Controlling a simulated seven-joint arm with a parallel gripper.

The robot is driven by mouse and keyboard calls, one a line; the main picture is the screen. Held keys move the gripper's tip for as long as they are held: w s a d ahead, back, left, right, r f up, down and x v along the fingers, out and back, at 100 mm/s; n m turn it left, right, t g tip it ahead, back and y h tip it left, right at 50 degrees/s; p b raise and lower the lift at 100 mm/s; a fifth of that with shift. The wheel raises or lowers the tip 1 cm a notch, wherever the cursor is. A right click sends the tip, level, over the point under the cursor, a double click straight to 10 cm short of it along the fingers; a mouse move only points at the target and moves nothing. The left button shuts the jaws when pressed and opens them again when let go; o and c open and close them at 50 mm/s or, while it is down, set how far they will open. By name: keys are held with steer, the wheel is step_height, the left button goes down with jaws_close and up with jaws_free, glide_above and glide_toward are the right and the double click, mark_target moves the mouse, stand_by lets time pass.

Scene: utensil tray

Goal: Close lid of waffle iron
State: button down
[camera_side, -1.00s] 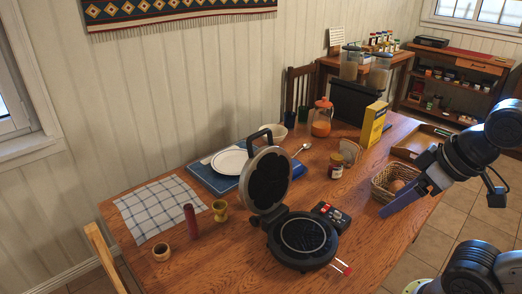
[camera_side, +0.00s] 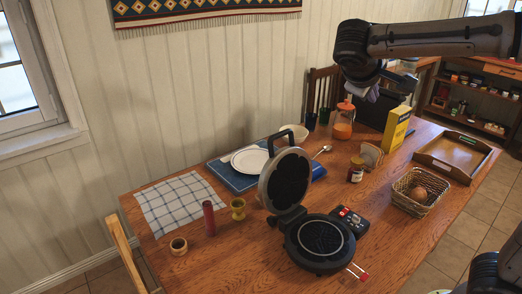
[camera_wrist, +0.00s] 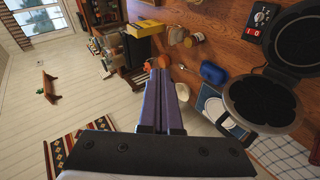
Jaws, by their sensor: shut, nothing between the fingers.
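The waffle iron stands open on the wooden table. Its round lid (camera_side: 284,178) is raised and tilted back, with a dark handle (camera_side: 281,139) on top. Its dark base (camera_side: 320,243) lies flat in front of the lid. In the wrist view the lid (camera_wrist: 262,100) is at the right, with part of the base (camera_wrist: 304,38) above it. My gripper shows in the wrist view (camera_wrist: 160,75), its two long purple-blue fingers shut together and empty.
A control box with red display (camera_side: 349,219) sits beside the base. Behind the lid are a plate (camera_side: 250,159) and blue mat. A jam jar (camera_side: 356,170), orange jug (camera_side: 343,122), yellow box (camera_side: 396,128) and basket (camera_side: 404,205) stand to the right. A red cylinder (camera_side: 209,218) stands left.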

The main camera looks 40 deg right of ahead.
steer(key=w+a+f+n+t+h, duration=0.1)
steer(key=w+a+f+n+h, duration=0.15)
steer(key=w+a, duration=0.45)
steer(key=w+a+f+n+t+h, duration=0.1)
steer(key=w+a+f+t+h, duration=0.15)
steer(key=w+a, duration=0.45)
steer(key=w+a+f+n+t, duration=0.2)
steer(key=w+a+f+n, duration=0.25)
steer(key=a+f, duration=0.75)
steer(key=f+x, duration=0.2)
steer(key=x, duration=1)
steer(key=shift+s+d+r+y, duration=0.1)
steer(key=shift+s+d+y, duration=0.05)
steer(key=shift+s, duration=0.5)
steer(key=shift+s+d+r+y, duration=0.1)
steer(key=shift+s+y, duration=0.1)
steer(key=shift+s, duration=0.4)
steer(key=shift+s+d+r+y, duration=0.1)
steer(key=shift+s+d+y, duration=0.05)
steer(key=shift+s, duration=0.5)
steer(key=shift+s, duration=0.1)
